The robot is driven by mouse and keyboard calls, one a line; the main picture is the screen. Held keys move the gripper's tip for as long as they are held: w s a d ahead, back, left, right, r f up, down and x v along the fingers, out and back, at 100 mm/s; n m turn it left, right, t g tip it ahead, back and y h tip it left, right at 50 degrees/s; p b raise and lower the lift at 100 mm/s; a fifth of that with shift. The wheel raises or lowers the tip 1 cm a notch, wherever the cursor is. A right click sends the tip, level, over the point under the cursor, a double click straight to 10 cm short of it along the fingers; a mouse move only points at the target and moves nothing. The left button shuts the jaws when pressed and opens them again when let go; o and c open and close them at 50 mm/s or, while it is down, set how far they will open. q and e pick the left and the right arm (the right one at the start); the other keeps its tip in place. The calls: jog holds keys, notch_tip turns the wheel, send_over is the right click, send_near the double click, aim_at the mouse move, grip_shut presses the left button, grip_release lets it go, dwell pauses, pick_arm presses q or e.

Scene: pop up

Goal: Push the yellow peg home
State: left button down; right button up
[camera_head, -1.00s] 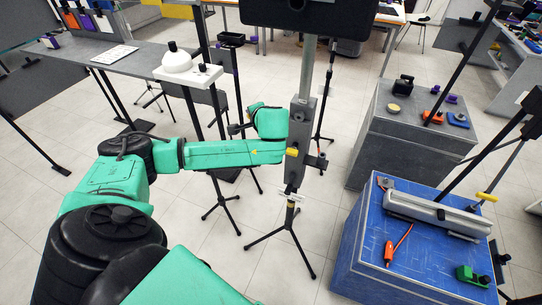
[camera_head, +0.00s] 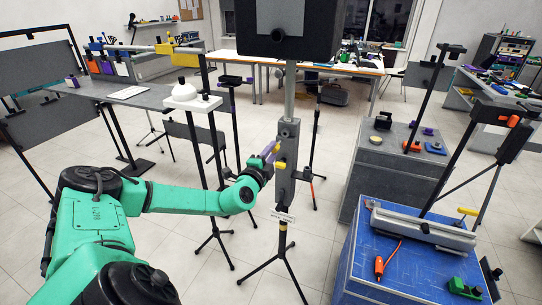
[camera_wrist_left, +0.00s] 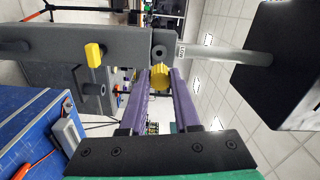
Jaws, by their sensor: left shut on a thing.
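A grey upright block (camera_head: 287,165) is clamped on a pole above a tripod. A short yellow peg (camera_head: 281,165) stands out from its face; in the left wrist view the peg (camera_wrist_left: 94,55) shows beside a slot. A yellow ridged knob (camera_wrist_left: 158,77) sits at the block's edge in the left wrist view. My left gripper (camera_head: 272,150) has purple fingers and is at the block's upper left side, just above the peg. In the left wrist view its fingertips (camera_wrist_left: 159,78) are closed around the ridged knob, apart from the peg. My right gripper is out of view.
A black box (camera_head: 290,30) is on the pole above the block. A blue-topped bench (camera_head: 400,275) with a grey rail stands at the right, and a grey cabinet (camera_head: 395,150) behind it. A white dome (camera_head: 183,92) on a stand is to the left.

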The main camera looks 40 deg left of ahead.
pick_arm(q)
jog(key=b+x, duration=0.2)
jog(key=x, duration=0.1)
jog(key=shift+f, duration=0.25)
jog(key=shift+w+a, duration=0.15)
jog(key=shift+w, duration=0.25)
jog(key=shift+s+r, duration=0.15)
jog(key=shift+r, duration=0.2)
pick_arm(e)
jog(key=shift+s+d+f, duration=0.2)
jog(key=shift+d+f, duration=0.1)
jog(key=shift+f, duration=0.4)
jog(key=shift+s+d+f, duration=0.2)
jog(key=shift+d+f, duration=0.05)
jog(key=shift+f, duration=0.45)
pick_arm(q)
jog(key=shift+f, duration=0.1)
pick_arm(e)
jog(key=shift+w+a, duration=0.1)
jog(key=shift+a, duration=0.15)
pick_arm(q)
jog(key=shift+b, duration=0.5)
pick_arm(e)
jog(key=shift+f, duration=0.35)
pick_arm(q)
jog(key=shift+w, duration=0.3)
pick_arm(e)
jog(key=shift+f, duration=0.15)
